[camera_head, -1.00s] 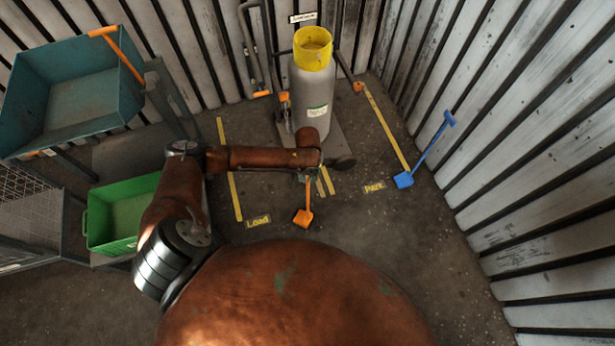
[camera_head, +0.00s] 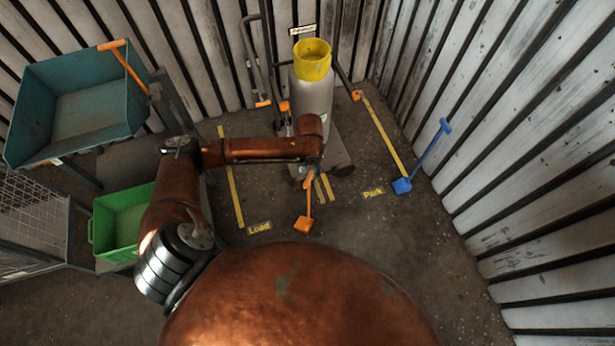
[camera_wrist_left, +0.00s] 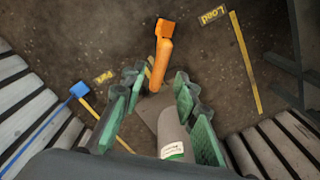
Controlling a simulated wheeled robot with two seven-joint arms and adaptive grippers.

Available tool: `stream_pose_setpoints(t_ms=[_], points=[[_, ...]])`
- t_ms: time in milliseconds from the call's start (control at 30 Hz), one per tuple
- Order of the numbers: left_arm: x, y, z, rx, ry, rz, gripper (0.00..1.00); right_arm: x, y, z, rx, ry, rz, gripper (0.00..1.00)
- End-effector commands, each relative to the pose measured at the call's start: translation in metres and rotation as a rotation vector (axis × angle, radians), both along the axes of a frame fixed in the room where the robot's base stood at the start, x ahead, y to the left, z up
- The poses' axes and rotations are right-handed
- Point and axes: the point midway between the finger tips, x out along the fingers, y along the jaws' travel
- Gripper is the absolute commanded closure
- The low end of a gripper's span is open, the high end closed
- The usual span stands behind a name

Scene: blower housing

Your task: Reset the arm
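My left arm (camera_head: 255,150) comes in from the left in the head view, with its wrist in front of the gas cylinder. My left gripper (camera_head: 303,175) points down and is partly hidden there. In the left wrist view its green-padded fingers (camera_wrist_left: 160,84) are spread apart. An orange shovel-like tool (camera_head: 303,224) is below the gripper in the head view. Its orange handle (camera_wrist_left: 160,65) shows between and beyond the fingertips in the wrist view, and I see no finger pad closed on it. My right gripper is not in view.
A grey cylinder (camera_head: 314,95) with a yellow collar stands on a trolley by the back wall. A blue tool (camera_head: 402,186) leans at right. A teal bin (camera_head: 75,110), a green crate (camera_head: 122,222) and a wire cage (camera_head: 30,215) stand left.

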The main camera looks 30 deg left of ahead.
Motion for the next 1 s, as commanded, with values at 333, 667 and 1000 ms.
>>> stream_pose_setpoints(t_ms=[333,667,1000], points=[[-0.001,0.000,0.012,0.001,0.001,-0.001,0.72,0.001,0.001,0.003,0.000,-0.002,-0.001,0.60],[-0.001,0.000,0.012,0.001,0.001,0.000,0.72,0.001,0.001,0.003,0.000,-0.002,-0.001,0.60],[-0.039,-0.050,-0.016,-0.093,-0.027,-0.141,0.72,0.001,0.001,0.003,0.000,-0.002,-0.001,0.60]])
